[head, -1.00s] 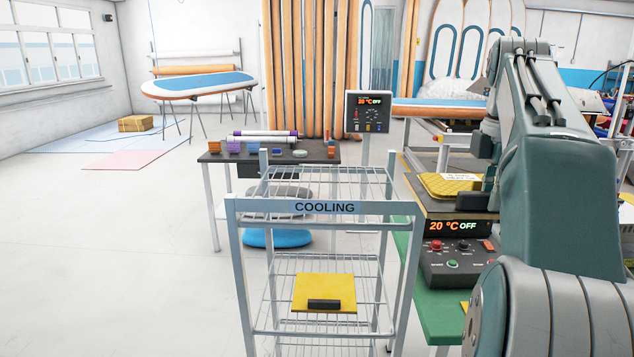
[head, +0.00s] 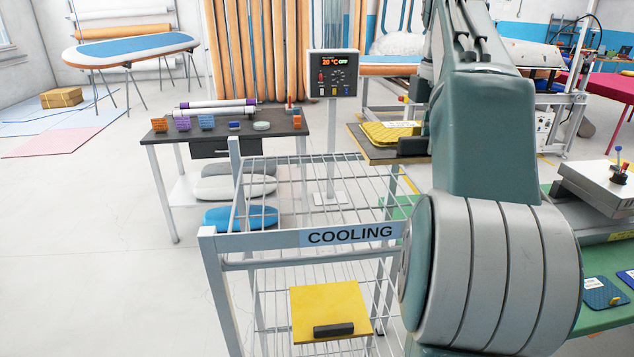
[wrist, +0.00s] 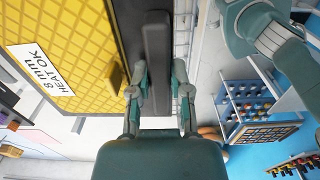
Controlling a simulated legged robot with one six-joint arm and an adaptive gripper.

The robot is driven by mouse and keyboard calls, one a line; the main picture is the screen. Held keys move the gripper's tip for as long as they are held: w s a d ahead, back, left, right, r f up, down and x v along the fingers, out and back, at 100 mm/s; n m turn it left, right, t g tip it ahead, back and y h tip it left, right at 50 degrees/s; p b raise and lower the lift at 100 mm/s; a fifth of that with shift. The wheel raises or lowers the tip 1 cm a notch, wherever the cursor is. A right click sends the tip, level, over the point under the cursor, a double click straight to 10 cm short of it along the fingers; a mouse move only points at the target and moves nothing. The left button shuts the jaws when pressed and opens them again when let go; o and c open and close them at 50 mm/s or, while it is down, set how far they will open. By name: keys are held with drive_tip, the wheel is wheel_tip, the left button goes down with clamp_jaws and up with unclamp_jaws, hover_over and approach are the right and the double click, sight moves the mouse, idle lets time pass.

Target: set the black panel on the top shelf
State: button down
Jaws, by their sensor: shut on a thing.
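The black panel (head: 376,156) is a flat dark board with a yellow quilted pad (head: 385,132) lying on it. In the wrist view my gripper (wrist: 158,82) is shut on the panel's black bar handle (wrist: 156,45). The pad's label there reads "8 mm HEAT OK". In the head view the panel looks level, raised near the cooling rack's back right side; my arm hides its right end and the gripper. The rack (head: 262,243) has an upper wire shelf (head: 290,178), which looks empty.
A yellow panel (head: 325,303) with a black handle lies on the rack's lower shelf. A dark-topped table (head: 225,132) with small blocks and rolls stands behind left. A control post (head: 333,75) reads 20 °C OFF. A green bench (head: 597,318) is at right. The left floor is clear.

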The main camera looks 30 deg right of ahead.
sight(373, 151)
drive_tip(key=w+a+f, duration=0.1)
drive_tip(key=a, duration=0.1)
drive_tip(key=w+a+f, duration=0.1)
drive_tip(key=w+a, duration=0.1)
drive_tip(key=w+a+f, duration=0.1)
drive_tip(key=w+a, duration=0.1)
drive_tip(key=a, duration=0.1)
drive_tip(key=shift+w+a+f, duration=0.1)
drive_tip(key=shift+w+f, duration=0.1)
drive_tip(key=shift+f, duration=0.2)
drive_tip(key=w+a+f, duration=0.2)
drive_tip(key=f, duration=0.1)
drive_tip(key=a+f, duration=0.1)
drive_tip(key=f, duration=0.1)
drive_tip(key=shift+w+a+f, duration=0.1)
drive_tip(key=shift+w+a, duration=0.1)
drive_tip(key=shift+w, duration=0.2)
drive_tip(key=f, duration=0.4)
drive_tip(key=shift+w+a, duration=0.25)
drive_tip(key=c, duration=0.6)
unclamp_jaws()
wheel_tip(373, 151, up, 12)
